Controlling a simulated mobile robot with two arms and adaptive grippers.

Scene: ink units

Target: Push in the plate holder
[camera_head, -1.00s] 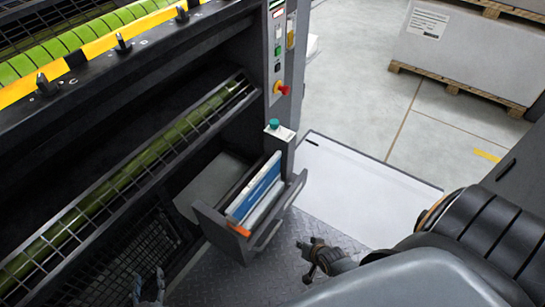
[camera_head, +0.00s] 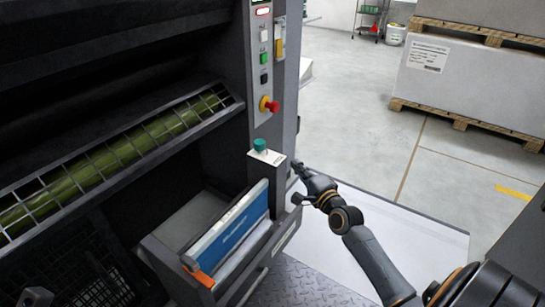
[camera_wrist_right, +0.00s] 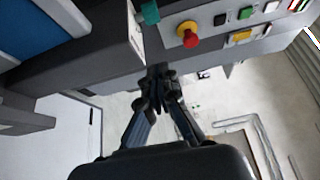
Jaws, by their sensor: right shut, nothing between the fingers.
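The plate holder (camera_head: 262,262) is a dark grey drawer pulled out from the lower part of the machine. It holds upright blue and white plates (camera_head: 228,240) and has an orange clip (camera_head: 200,275) at its near left corner. My right gripper (camera_head: 299,172) is shut and empty, beside the machine's post and near the drawer's far right corner. In the right wrist view the shut fingers (camera_wrist_right: 160,76) sit just below the button panel, with the drawer's dark edge to the left. I cannot tell whether they touch anything. Part of my left gripper (camera_head: 36,297) shows at the bottom left edge.
A red emergency knob (camera_head: 268,105) and several buttons are on the machine's post. A teal knob (camera_head: 260,145) tops the ledge beside the drawer. A barred roller guard (camera_head: 110,155) runs along the left. Pale floor is open to the right, with pallets (camera_head: 460,120) at the back.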

